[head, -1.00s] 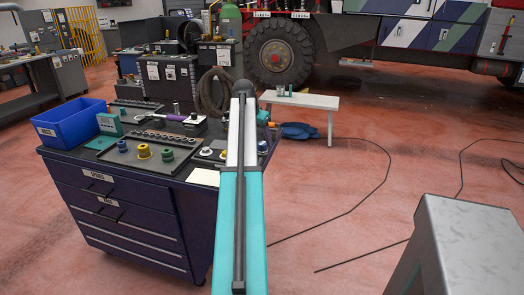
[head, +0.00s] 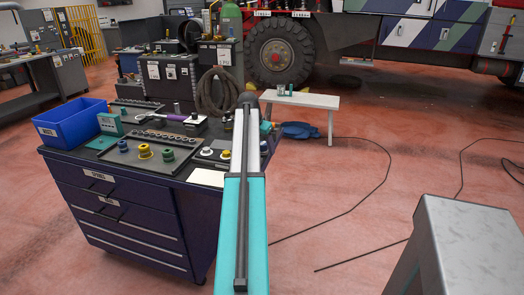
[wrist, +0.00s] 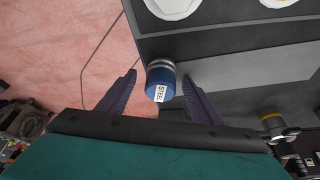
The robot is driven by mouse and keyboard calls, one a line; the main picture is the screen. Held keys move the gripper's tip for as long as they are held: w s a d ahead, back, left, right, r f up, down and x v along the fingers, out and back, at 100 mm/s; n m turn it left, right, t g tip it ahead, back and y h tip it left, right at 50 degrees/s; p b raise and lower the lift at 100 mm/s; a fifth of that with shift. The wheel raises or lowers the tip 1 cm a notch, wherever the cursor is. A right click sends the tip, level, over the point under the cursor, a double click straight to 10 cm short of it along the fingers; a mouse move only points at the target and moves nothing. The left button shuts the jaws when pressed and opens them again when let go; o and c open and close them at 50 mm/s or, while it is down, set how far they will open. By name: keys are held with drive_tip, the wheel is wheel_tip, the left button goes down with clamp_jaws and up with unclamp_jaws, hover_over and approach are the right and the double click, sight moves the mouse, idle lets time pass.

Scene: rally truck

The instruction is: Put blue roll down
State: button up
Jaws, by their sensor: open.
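The blue roll (wrist: 160,84) has a white label reading STEEL and a silvery band at one end. In the wrist view it sits between the two purple fingers of my gripper (wrist: 158,76), with a gap on each side. The fingers are apart. The roll is at the edge of a dark grey surface (wrist: 225,80); I cannot tell whether it rests on it. In the head view my arm hides the gripper and this roll, at the right end of the dark blue drawer cabinet (head: 120,215).
A tray with blue, yellow and green pieces (head: 144,151), a blue bin (head: 73,119) and a white card (head: 206,177) are on the cabinet. A white bench (head: 300,99) stands behind. A grey metal block (head: 470,240) is at front right. Black cable (head: 375,190) lies on the floor.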

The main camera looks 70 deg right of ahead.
sight(264, 142)
drive_tip(key=c, duration=1.3)
drive_tip(key=shift+r, duration=0.1)
drive_tip(key=shift+c, duration=0.2)
drive_tip(key=shift+r, duration=1.7)
drive_tip(key=s+a+b, duration=0.1)
drive_tip(key=s+a, duration=0.1)
drive_tip(key=a, duration=0.5)
drive_tip(key=s+a+r, duration=0.1)
drive_tip(key=s+a, duration=0.2)
drive_tip(key=a, duration=0.5)
drive_tip(key=shift+r+b, duration=0.2)
drive_tip(key=shift+b, duration=0.15)
